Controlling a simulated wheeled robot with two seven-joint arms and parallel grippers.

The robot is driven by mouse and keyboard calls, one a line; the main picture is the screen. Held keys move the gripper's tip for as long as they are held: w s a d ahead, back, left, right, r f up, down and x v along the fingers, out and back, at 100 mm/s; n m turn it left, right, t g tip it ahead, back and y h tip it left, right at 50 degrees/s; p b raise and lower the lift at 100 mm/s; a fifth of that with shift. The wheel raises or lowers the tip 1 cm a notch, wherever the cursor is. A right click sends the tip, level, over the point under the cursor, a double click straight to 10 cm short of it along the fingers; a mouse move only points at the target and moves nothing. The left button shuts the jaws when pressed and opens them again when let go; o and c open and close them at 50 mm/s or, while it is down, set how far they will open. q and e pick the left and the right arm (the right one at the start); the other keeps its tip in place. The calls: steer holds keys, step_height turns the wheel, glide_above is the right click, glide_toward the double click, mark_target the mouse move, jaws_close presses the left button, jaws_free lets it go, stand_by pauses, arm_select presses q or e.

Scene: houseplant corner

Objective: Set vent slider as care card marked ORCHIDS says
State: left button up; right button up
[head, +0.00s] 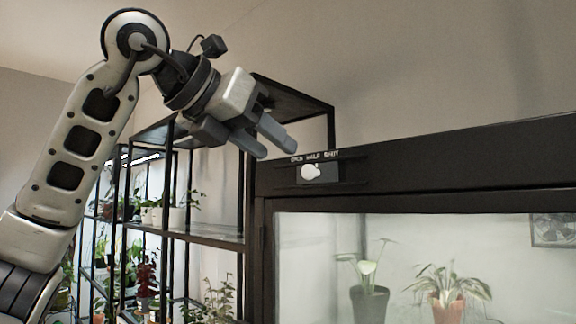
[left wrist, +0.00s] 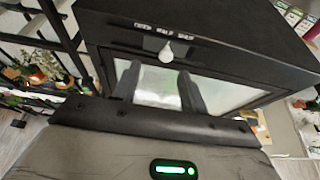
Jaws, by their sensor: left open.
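The vent slider's white knob (head: 311,172) sits on the black top rail of the glass-fronted plant cabinet. Small labels above it read OPEN, HALF and SHUT from left to right, and the knob is under HALF. In the left wrist view the knob (left wrist: 166,51) also stands below the middle label. My left gripper (head: 273,148) is open and empty, up and to the left of the knob, apart from it. In the left wrist view its fingertips (left wrist: 159,70) flank the line toward the knob. I see no care card marked ORCHIDS. My right gripper is out of view.
The cabinet's black frame (head: 440,165) fills the right side, with a white-flowered plant (head: 369,290) and a plant in a terracotta pot (head: 447,300) behind its glass. A black shelf rack (head: 205,235) with several potted plants stands left. The space before the rail looks free.

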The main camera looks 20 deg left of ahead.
arm_select(q)
steer(key=v, duration=0.9)
steer(key=shift+s+r+b, duration=0.15)
steer(key=shift+s+b, duration=0.15)
steer(key=shift+w+a, duration=0.1)
